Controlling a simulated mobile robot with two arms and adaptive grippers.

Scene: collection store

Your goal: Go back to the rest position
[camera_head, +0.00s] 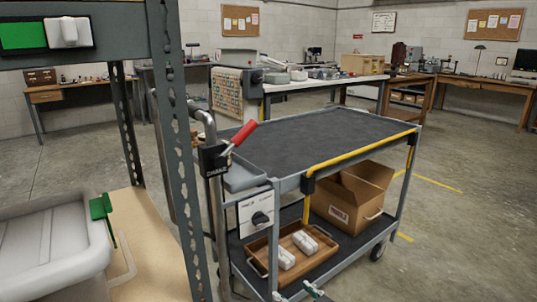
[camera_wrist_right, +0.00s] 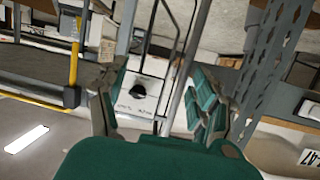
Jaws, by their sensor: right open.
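My right gripper (camera_wrist_right: 158,85) shows large in the right wrist view, with its two teal-and-grey fingers spread apart and nothing between them. Beyond the gap is a white panel with a black knob (camera_wrist_right: 138,93), apart from the fingers as far as I can tell. In the head view, only small tips of the right gripper (camera_head: 300,291) show at the bottom edge, in front of the cart's lower shelf. My left gripper is not in view.
A grey cart (camera_head: 310,138) with a bare dark top stands ahead. It has a red-handled lever (camera_head: 243,133), a wooden tray (camera_head: 322,248) and an open cardboard box (camera_head: 350,195). A perforated rack post (camera_head: 180,150) and white bin (camera_head: 50,245) are at left. Floor at right is clear.

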